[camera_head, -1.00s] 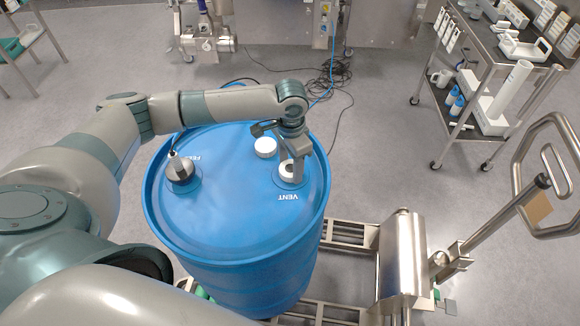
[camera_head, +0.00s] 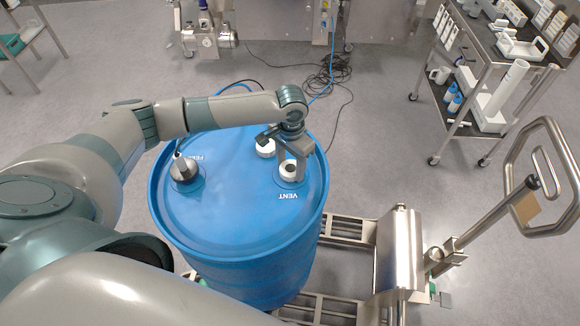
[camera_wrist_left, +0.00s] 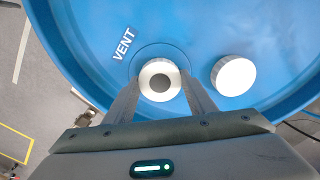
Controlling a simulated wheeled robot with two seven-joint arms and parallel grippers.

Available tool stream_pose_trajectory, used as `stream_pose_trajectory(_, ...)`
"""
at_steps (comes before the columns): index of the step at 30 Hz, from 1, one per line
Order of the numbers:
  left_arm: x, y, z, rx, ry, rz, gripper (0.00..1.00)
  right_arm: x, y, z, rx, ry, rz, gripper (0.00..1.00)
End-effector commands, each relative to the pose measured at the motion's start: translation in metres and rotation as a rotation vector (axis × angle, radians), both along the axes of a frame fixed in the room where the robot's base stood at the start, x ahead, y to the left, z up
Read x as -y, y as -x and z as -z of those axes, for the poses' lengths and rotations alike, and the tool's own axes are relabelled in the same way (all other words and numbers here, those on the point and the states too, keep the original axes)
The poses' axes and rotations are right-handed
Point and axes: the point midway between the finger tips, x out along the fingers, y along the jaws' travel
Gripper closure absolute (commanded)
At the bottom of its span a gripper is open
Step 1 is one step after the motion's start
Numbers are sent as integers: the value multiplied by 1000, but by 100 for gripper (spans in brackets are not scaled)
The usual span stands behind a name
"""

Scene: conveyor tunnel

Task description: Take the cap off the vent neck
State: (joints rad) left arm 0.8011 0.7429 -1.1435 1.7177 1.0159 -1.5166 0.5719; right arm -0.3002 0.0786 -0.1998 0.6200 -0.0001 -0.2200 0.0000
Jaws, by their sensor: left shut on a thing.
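A blue drum (camera_head: 235,225) stands upright with its lid facing up. At its printed VENT label is a round white piece with a dark centre, the vent cap (camera_head: 289,171); it also shows in the left wrist view (camera_wrist_left: 148,84). My left gripper (camera_head: 292,167) comes down over it. In the wrist view the two fingers (camera_wrist_left: 160,88) close on it from both sides. I cannot tell whether it still sits on the vent neck, which is hidden beneath it. My right gripper is not in view.
A plain white round cap (camera_head: 265,149) is on the lid beside the vent, close to my gripper. A metal fitting (camera_head: 184,170) stands at the lid's other marked opening. A steel cart with a handle (camera_head: 545,215) is at the right. A shelf trolley (camera_head: 480,95) stands behind.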

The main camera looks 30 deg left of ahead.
Motion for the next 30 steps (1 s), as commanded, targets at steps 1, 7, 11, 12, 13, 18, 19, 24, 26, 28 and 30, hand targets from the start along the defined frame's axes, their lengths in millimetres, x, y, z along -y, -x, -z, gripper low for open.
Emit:
stream_pose_trajectory(1, 0, 0, -1, 1, 0, -9, 76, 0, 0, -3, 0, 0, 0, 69)
stream_pose_trajectory(7, 0, -1, 0, 1, -1, -20, 76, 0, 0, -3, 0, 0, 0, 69)
stream_pose_trajectory(11, 0, -1, 0, 1, 0, -19, 76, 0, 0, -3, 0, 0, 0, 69)
stream_pose_trajectory(12, 0, -1, 0, 1, 0, -19, 76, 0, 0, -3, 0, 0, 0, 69)
stream_pose_trajectory(13, 0, -1, 0, 1, 0, -19, 76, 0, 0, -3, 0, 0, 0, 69)
stream_pose_trajectory(18, 0, 0, -1, 1, 0, -34, 76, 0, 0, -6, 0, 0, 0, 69)
stream_pose_trajectory(19, 0, 0, -2, 1, 0, -40, 76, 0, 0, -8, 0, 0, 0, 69)
stream_pose_trajectory(24, 0, 0, -2, -1, 1, -81, 76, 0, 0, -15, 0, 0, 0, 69)
stream_pose_trajectory(26, 0, 0, -2, 0, 0, -97, 76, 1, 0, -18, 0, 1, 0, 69)
stream_pose_trajectory(28, 0, 0, -2, 0, 0, -114, 76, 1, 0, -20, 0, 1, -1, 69)
stream_pose_trajectory(30, 0, 0, -2, 0, 0, -134, 76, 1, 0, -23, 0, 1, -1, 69)
